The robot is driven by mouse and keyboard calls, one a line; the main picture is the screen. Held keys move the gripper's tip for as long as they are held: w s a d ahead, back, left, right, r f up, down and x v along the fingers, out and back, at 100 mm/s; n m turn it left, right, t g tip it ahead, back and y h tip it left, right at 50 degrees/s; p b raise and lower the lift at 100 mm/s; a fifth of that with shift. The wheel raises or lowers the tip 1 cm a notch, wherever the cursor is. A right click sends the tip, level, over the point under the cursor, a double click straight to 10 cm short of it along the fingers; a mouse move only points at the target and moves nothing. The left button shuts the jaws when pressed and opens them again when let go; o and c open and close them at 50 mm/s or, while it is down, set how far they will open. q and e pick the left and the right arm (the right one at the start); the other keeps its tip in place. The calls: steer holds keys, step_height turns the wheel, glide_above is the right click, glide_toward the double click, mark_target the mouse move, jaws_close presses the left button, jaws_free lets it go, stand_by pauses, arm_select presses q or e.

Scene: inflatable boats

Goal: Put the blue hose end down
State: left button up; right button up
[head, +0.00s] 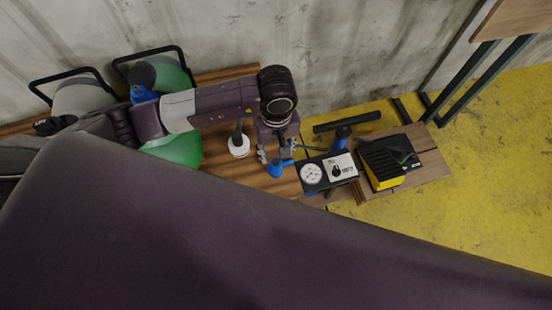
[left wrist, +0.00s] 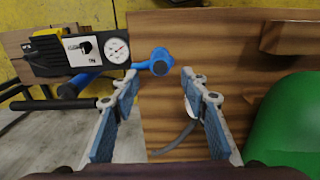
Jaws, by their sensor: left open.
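The blue hose end (head: 275,170) shows at the wooden bench, just left of the gauge box (head: 311,174). In the left wrist view the blue hose end (left wrist: 160,62) lies beyond my fingertips, in line with the gap between them. My left gripper (head: 277,156) is open above the bench, close to the blue hose end. In the left wrist view my left gripper's fingers (left wrist: 159,84) are spread with nothing between their tips. Whether the hose end touches the wood is hard to tell. My right gripper is not in view.
A black and yellow box (head: 383,164) sits right of the gauge box. A white round piece with a hose (head: 239,150) stands on the wooden bench (head: 225,165). Green and grey boat parts (head: 180,149) are at left. A concrete wall runs behind; yellow floor (head: 470,190) is open at right.

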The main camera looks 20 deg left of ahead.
arm_select(q)
steer(key=shift+r, duration=1.8)
